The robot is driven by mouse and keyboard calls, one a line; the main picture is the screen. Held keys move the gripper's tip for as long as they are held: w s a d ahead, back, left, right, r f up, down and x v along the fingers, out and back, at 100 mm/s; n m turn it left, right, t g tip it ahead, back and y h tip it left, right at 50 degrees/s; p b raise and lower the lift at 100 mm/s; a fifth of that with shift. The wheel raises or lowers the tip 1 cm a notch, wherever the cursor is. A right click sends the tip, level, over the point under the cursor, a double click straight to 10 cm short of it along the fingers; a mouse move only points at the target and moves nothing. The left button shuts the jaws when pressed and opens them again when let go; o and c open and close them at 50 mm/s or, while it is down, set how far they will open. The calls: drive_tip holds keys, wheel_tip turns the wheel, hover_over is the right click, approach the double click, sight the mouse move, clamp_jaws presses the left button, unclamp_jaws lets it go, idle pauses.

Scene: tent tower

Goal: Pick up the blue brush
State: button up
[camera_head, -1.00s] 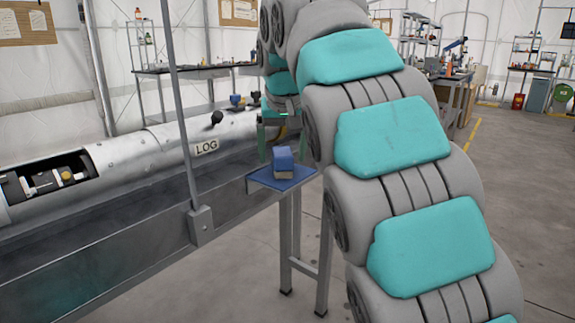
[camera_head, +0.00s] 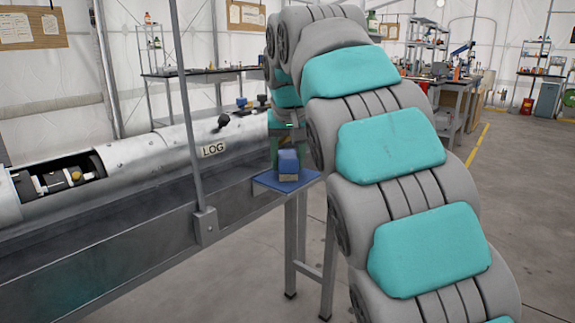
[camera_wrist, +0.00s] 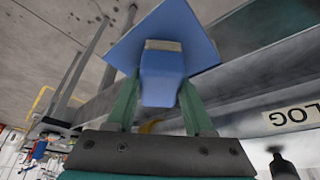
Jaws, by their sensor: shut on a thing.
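The blue brush (camera_head: 288,161), a small blue block with a pale bristle end, stands over a small blue shelf (camera_head: 262,180) at the end of the long metal trough. I cannot tell whether it still touches the shelf. In the wrist view the brush (camera_wrist: 162,78) sits between the two green fingers of my gripper (camera_wrist: 160,92), which is shut on it. The blue shelf (camera_wrist: 205,52) shows behind it there. In the head view my gripper (camera_head: 287,151) is at the brush, partly hidden by my arm.
A metal cylinder marked LOG (camera_head: 160,157) lies along the trough (camera_head: 110,250), left of the shelf. A thin upright post (camera_head: 191,120) rises from the trough's near side. Worktables stand at the back. The floor to the right is clear.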

clamp_jaws()
drive_tip(key=shift+r, duration=0.15)
